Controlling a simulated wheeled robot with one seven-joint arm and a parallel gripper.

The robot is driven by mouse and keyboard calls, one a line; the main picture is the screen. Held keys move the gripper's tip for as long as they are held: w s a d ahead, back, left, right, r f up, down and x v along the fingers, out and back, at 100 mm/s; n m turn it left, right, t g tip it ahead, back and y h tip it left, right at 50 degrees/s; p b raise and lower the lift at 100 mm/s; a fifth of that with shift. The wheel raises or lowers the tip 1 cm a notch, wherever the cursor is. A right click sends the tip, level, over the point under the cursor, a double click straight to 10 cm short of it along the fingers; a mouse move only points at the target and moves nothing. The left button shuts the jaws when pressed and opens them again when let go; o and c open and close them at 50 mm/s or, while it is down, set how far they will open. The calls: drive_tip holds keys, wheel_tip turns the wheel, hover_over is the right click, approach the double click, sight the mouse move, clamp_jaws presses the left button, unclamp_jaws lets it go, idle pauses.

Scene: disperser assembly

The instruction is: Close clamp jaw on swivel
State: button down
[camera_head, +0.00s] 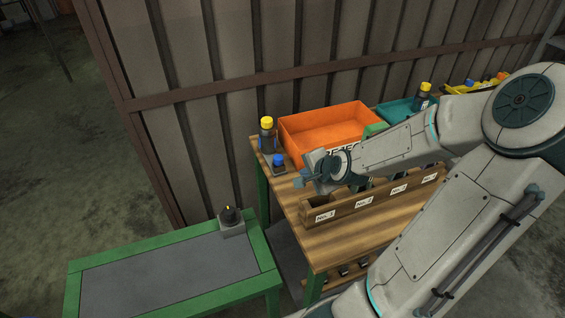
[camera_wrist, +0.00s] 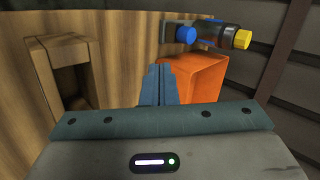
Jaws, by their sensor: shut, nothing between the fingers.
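My gripper (camera_head: 304,177) is above the near left part of the wooden table, by the left end of the wooden rack. Its two fingers are together and empty in the wrist view (camera_wrist: 157,84). A dark bottle-like part with a yellow cap (camera_head: 266,134) stands at the table's back left corner. A small blue-topped part (camera_head: 278,160) sits on a grey base in front of it. The wrist view shows a blue round end (camera_wrist: 185,35) and a yellow-ended dark part (camera_wrist: 238,39) beyond the fingers. I cannot make out a clamp jaw or swivel for certain.
An orange bin (camera_head: 300,132) stands behind my gripper, and a teal bin (camera_head: 390,108) farther right. The wooden rack (camera_head: 337,214) has numbered labels. A green-framed table (camera_head: 150,274) at the left holds a grey block with a black part (camera_head: 231,217). Its top is otherwise clear.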

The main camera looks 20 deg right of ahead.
sight(281, 165)
drive_tip(key=b+x, duration=0.3)
drive_tip(key=x, duration=0.7)
drive_tip(key=shift+w+d+f, duration=0.1)
drive_tip(key=shift+w, duration=2.25)
drive_tip(key=w+b, duration=0.1)
drive_tip(key=w, duration=0.5)
drive_tip(key=shift+w+b, duration=0.3)
